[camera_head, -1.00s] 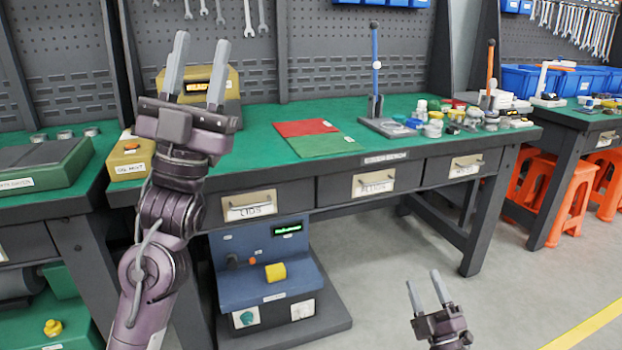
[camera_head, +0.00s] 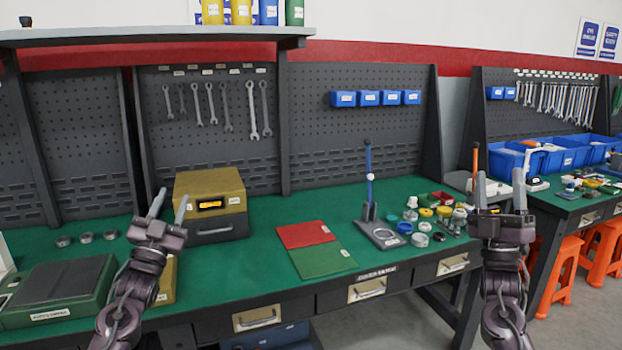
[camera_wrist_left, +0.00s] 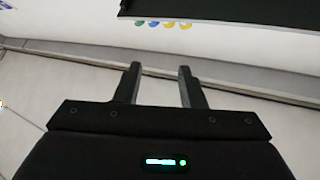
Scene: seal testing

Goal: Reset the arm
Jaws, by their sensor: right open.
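My left gripper (camera_head: 168,206) is raised over the left part of the green-topped bench (camera_head: 270,230), pointing up. Its two fingers stand apart with nothing between them. In the left wrist view the same fingers (camera_wrist_left: 158,85) are spread and empty, facing the wall and a dark shelf edge. My right gripper (camera_head: 499,190) is raised in front of the bench's right end, also pointing up, its fingers apart and empty. It covers part of the orange-handled tool behind it.
A yellow-and-grey box (camera_head: 210,205) stands behind my left gripper. A red and green mat (camera_head: 315,249), a blue-handled press (camera_head: 372,210) and several small caps and jars (camera_head: 425,220) lie on the bench. Orange stools (camera_head: 562,265) stand at the right.

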